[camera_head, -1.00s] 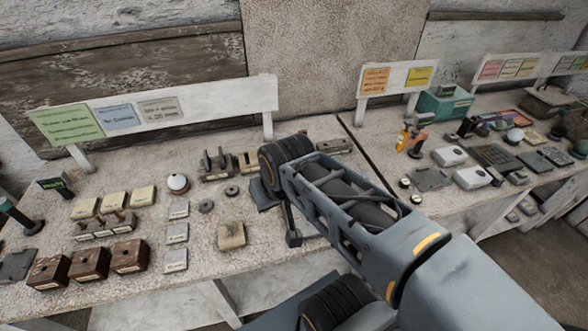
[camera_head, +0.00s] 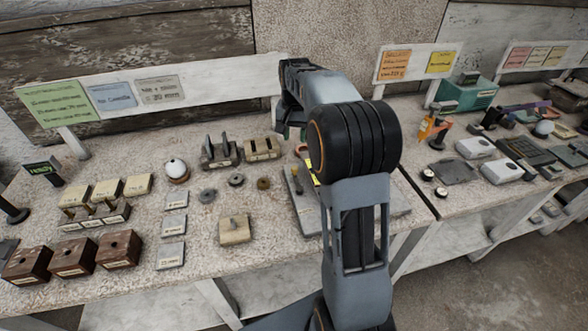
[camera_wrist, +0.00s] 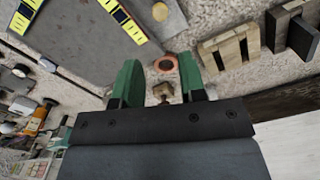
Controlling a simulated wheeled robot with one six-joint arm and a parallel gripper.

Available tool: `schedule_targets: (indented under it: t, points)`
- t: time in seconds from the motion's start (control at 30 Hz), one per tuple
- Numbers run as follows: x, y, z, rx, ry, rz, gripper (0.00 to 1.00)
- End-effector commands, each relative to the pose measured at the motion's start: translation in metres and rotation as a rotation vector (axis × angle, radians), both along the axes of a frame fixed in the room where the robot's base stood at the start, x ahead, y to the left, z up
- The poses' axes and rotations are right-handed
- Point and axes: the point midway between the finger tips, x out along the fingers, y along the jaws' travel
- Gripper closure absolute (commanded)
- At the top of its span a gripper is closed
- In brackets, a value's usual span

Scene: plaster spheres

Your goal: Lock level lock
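In the wrist view my gripper (camera_wrist: 159,66) has two green fingers set apart, with nothing held between them. A reddish ring (camera_wrist: 166,63) shows between the fingertips, and a small brownish piece (camera_wrist: 163,90) shows nearer the palm; I cannot tell their distance from the fingers. No part is clearly recognisable as the lock.
A slotted wooden block (camera_head: 262,150) and a block holding dark plates (camera_head: 219,155) stand left of my arm. Several small discs, a white ball (camera_head: 176,169) and brown cubes (camera_head: 118,249) lie farther left. A white signboard (camera_head: 180,84) runs along the back. A second table stands right.

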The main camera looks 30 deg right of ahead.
Motion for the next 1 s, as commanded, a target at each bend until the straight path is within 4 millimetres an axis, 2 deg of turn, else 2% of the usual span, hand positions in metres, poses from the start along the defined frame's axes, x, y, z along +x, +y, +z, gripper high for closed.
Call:
schedule_targets:
  t: [0.4,0.6,0.8,1.0]
  points:
    - [-0.001,0.0,-0.077,0.001,0.004,0.001,0.62]
    - [-0.001,0.001,-0.107,0.001,0.004,0.001,0.62]
    - [0.0,0.001,-0.124,0.0,0.002,0.002,0.62]
    - [0.0,0.001,-0.129,0.0,0.0,0.002,0.62]
